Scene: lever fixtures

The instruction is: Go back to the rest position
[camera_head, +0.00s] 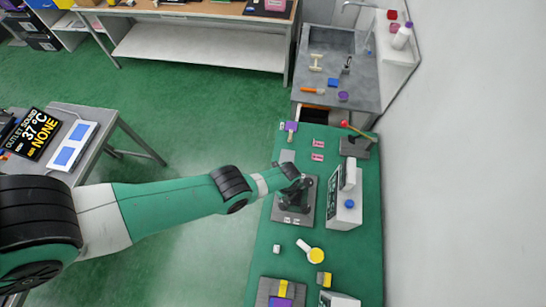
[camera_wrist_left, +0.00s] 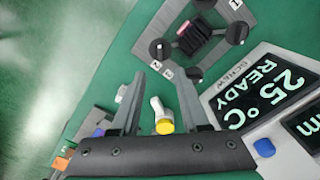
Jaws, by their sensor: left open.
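My left gripper (camera_head: 298,190) is above the grey fixture plate (camera_head: 278,213) on the green bench and hides part of it. In the left wrist view the two dark fingers of my left gripper (camera_wrist_left: 159,74) are apart, with nothing held between them. The plate also shows there (camera_wrist_left: 172,18), with several black knobs (camera_wrist_left: 194,74) and a dark ribbed block (camera_wrist_left: 198,40) ahead of the fingertips. A white piece with a yellow end (camera_head: 314,254) lies on the bench, and it shows between the fingers in the wrist view (camera_wrist_left: 162,115). My right gripper is out of view.
A white display box (camera_head: 345,212) with a blue knob stands right of the plate; its screen reads 25 °C READY (camera_wrist_left: 268,95). A red-tipped lever on a dark base (camera_head: 355,147) stands at the bench's back right. A sink counter (camera_head: 340,75) lies behind.

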